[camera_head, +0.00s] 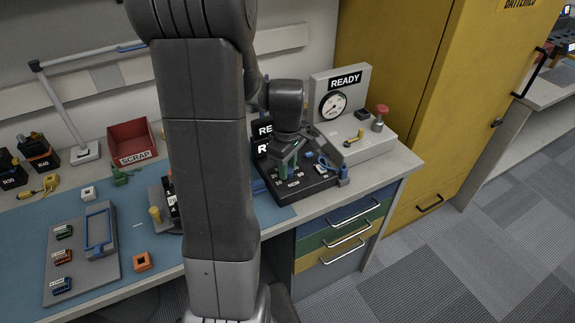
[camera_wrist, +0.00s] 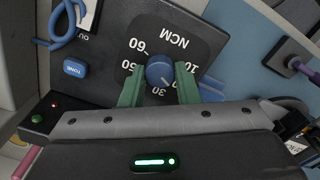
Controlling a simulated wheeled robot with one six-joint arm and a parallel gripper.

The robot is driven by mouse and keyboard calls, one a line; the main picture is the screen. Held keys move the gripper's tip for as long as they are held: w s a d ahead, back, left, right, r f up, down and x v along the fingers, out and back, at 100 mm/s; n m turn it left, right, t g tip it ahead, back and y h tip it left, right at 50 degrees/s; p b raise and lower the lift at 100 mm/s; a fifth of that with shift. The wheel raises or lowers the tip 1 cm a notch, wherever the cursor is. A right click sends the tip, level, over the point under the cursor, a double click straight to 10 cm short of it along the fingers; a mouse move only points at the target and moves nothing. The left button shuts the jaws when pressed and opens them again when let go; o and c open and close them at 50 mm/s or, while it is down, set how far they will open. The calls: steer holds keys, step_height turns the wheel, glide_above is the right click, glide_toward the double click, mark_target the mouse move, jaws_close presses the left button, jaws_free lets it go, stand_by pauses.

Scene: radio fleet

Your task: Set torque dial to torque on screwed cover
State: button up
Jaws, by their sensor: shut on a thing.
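The torque dial is a round blue knob (camera_wrist: 160,70) on a black panel marked NCM, upside down in the wrist view. Numbers ring it, with 30 just below it in the picture. My gripper (camera_wrist: 160,84) has its two green fingers on either side of the knob and is shut on it. A pale mark shows on the knob's lower side, but its exact setting is hard to read. In the head view my gripper (camera_head: 290,163) reaches down over the black device (camera_head: 300,188), and the knob is hidden there. I cannot identify a screwed cover for certain.
A grey station with a gauge (camera_head: 334,105) and READY sign stands behind right. A red SCRAP bin (camera_head: 132,140), white lamp (camera_head: 85,153) and grey tray with a blue frame (camera_head: 82,262) are at left. My arm hides the middle of the bench.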

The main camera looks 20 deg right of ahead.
steer(key=shift+n, duration=0.4)
steer(key=o, duration=1)
steer(key=shift+c, duration=0.2)
step_height(320, 180, up, 14)
steer(key=shift+p, duration=0.4)
steer(key=shift+f, duration=0.15)
step_height(320, 180, down, 14)
steer(key=shift+r+b, duration=0.15)
steer(key=shift+b, duration=0.25)
